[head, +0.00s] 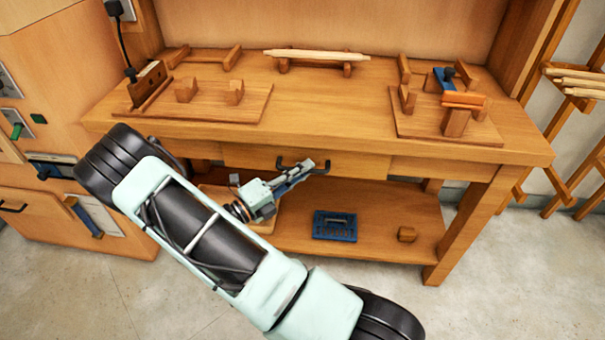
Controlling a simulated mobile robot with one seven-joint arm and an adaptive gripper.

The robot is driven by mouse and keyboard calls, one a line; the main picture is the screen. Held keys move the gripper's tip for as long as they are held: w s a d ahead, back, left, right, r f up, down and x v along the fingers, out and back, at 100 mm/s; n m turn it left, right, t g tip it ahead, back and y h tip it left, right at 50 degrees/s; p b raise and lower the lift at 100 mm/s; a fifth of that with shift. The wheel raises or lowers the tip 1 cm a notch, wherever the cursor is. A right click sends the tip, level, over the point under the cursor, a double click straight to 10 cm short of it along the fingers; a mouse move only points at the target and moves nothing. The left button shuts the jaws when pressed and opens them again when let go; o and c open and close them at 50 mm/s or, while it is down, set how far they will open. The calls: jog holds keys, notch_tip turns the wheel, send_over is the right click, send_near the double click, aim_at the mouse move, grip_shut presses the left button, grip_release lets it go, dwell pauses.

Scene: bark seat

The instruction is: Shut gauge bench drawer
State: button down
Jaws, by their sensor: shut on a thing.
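The gauge bench (330,110) is a wooden workbench across the middle of the head view. Its drawer (355,165) is a wooden front panel under the benchtop's front edge. The drawer has a dark bar handle (283,163) at its middle. My gripper (318,167) is at the right part of this handle and is shut on it. The fingers hide part of the handle. The drawer front looks close to the bench front; from this high angle I cannot tell whether a small gap is left.
On the benchtop are wooden fixtures, a pale rod (316,55) on supports and a blue tool (446,78). A wooden cabinet (60,130) stands left. Open floor lies in front.

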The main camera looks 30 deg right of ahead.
jog(key=shift+w, duration=0.2)
jog(key=c, duration=2)
grip_release()
jog(key=shift+d, duration=0.1)
jog(key=v, duration=1.2)
jog(key=shift+s, duration=0.1)
